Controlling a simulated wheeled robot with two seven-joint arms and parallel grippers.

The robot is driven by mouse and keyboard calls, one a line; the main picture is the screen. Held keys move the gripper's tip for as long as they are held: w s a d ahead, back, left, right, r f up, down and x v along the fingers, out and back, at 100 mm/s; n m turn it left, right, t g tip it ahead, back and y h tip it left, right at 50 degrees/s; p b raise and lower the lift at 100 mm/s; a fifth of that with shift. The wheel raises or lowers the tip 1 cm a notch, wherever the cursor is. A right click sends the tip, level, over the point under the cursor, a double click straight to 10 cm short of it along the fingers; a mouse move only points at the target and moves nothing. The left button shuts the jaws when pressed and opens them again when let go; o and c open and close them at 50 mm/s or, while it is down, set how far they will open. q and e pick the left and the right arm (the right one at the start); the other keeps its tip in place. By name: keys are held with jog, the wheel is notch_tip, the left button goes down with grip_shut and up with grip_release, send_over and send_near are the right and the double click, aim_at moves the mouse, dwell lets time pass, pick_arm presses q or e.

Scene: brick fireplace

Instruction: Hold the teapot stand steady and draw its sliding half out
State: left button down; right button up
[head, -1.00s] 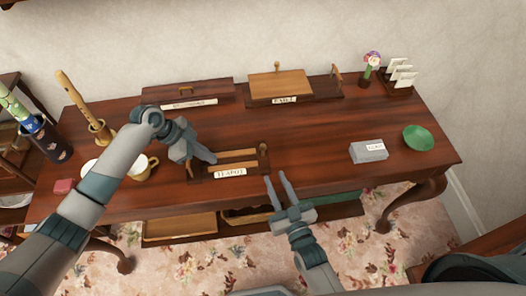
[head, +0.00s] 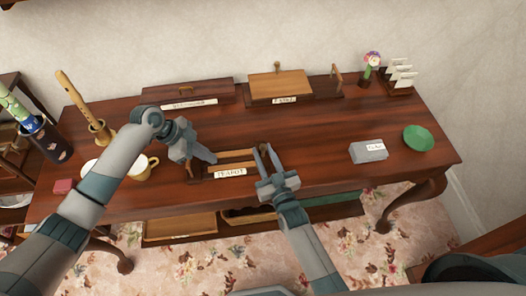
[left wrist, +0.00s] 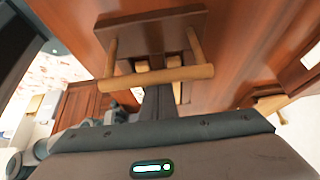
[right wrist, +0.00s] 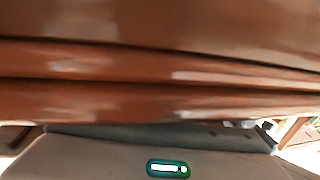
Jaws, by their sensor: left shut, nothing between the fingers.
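The teapot stand (head: 238,155) is a dark wooden frame with pale rails and a front label reading TEAPOT. It sits near the desk's front edge in the head view. My left gripper (head: 214,161) is shut and empty at the stand's left end. The left wrist view shows a round wooden handle bar (left wrist: 150,84) on two posts, crossing over the shut fingers (left wrist: 160,98). My right gripper (head: 263,147) is open, its two fingers spread at the stand's right end. They partly hide that end, and I cannot tell whether they touch it. The right wrist view shows mostly dark red-brown wood.
A grey box (head: 368,151) and a green dish (head: 418,138) lie to the right. Labelled wooden stands (head: 280,85) line the back. The desk between stand and grey box is clear.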

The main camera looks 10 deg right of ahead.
jog(key=shift+w+a, duration=0.1)
jog(key=shift+w, duration=0.35)
grip_shut()
dwell(1.2)
